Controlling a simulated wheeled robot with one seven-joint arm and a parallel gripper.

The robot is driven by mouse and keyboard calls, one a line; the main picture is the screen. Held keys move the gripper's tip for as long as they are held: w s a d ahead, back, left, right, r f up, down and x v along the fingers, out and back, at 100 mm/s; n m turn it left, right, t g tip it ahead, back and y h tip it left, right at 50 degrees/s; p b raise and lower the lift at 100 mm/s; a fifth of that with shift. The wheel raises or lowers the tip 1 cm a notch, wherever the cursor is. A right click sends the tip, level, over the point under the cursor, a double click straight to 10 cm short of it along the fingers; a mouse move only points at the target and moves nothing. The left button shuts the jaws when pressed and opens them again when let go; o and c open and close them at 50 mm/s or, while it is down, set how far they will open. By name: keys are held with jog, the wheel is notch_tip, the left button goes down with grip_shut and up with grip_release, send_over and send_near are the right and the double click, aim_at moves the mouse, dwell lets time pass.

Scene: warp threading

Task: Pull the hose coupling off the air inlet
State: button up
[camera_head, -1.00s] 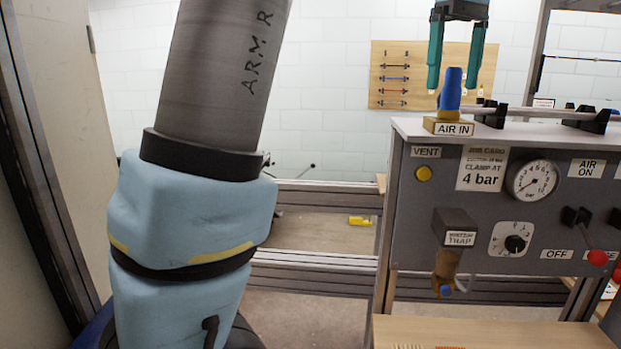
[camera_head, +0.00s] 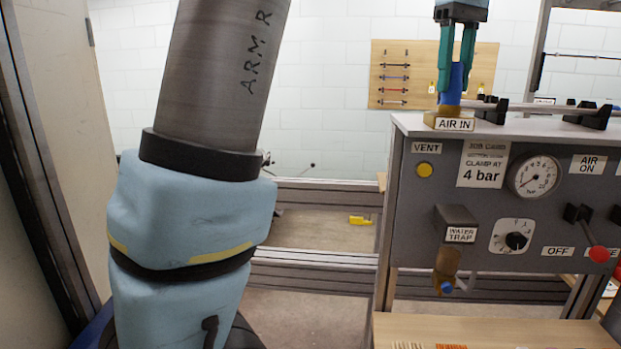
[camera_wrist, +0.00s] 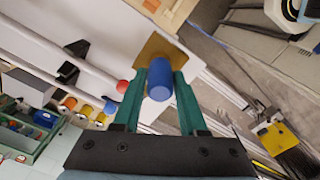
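The blue hose coupling (camera_head: 452,84) stands on the brass-coloured air inlet (camera_head: 440,113) behind the AIR IN label (camera_head: 454,124), at the top left of the grey panel. My gripper (camera_head: 454,98) points down from above with its green fingers on either side of the coupling. The fingers appear shut against its sides. In the wrist view, the coupling (camera_wrist: 184,100) sits between the fingertips (camera_wrist: 160,82), with the brass-coloured base (camera_wrist: 160,48) beyond it. The lower joint is partly hidden by the fingers.
The panel has a yellow VENT button (camera_head: 425,170), a pressure gauge (camera_head: 536,176) with its needle at lower left, and a red-knobbed lever (camera_head: 598,254) slanting down right. A rail with black clamps (camera_head: 590,117) runs right of the inlet.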

jog(key=c, duration=0.5)
jog(key=shift+r+p, duration=3.05)
jog(key=shift+p, duration=0.2)
jog(key=shift+c, duration=0.2)
